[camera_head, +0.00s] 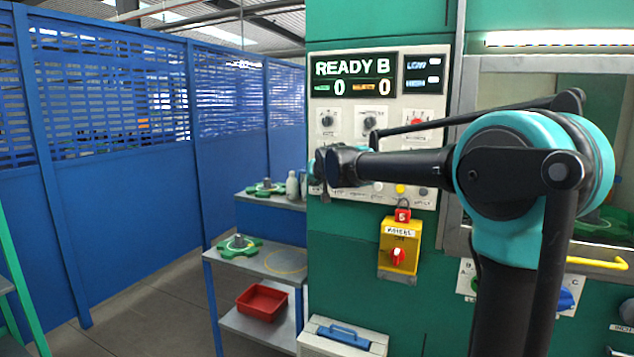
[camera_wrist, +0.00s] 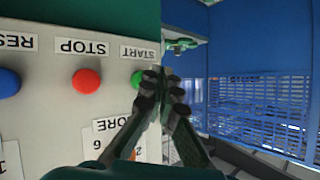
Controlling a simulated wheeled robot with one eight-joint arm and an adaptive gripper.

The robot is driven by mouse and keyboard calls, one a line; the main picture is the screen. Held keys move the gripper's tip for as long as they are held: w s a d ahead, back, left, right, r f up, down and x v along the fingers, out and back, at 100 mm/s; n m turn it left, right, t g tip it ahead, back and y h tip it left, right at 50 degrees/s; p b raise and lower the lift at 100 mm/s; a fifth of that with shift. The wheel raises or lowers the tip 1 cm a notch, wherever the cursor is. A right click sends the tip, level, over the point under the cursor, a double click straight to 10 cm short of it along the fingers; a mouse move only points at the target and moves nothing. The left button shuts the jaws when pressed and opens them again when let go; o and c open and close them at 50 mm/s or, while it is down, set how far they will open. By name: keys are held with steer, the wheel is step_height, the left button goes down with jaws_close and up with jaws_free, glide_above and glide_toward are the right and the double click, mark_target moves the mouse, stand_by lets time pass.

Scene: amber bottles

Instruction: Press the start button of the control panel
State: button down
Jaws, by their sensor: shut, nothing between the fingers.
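The control panel (camera_head: 348,100) is a pale board on the green machine, with a screen reading "READY B". In the wrist view its lettering is upside down. The green start button (camera_wrist: 136,79) shows beside the "START" label, its right part hidden by my fingers. The red stop button (camera_wrist: 86,83) is left of it, and a blue button (camera_wrist: 9,82) is at the left edge. My gripper (camera_wrist: 164,85) is shut and empty, its tips just right of the green button. Whether they touch it I cannot tell. In the head view my gripper (camera_head: 321,170) is at the panel's left edge, hiding the buttons there.
A yellow box (camera_head: 399,247) with a red knob and a red padlock hangs below the panel. A shelf unit (camera_head: 270,325) with a red tray (camera_head: 262,302) stands left of the machine. Blue partition walls (camera_head: 110,190) line the left. The floor between is clear.

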steer(key=shift+w, duration=0.1)
steer(key=shift+w+d, duration=0.1)
steer(key=shift+w, duration=0.25)
